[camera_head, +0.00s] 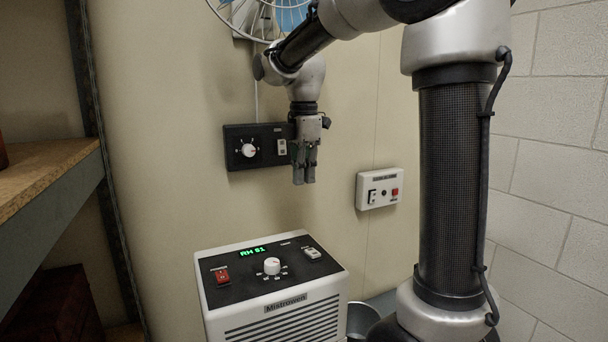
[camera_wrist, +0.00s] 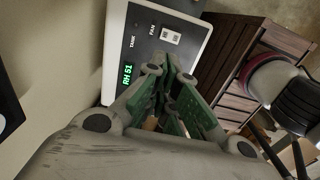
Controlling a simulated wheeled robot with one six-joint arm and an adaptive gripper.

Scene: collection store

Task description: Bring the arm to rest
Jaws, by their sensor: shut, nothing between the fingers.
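My gripper (camera_head: 304,178) hangs from my arm with its fingers pointing down, in front of the wall and above the white machine. Its fingers are together with nothing between them. In the wrist view my gripper (camera_wrist: 165,80) shows its green-lined fingers, which cover part of the machine's top panel (camera_wrist: 150,50). In the head view it overlaps the right end of the black wall control box, and I cannot tell whether there is any gap in depth.
The white machine (camera_head: 325,322) has a dial, switches and a green "RH 51" display. A black control box (camera_head: 236,160) with a dial and a white switch box (camera_head: 366,200) are on the wall. A wire-guarded fan (camera_head: 245,18) is above. A shelf (camera_head: 45,175) stands left.

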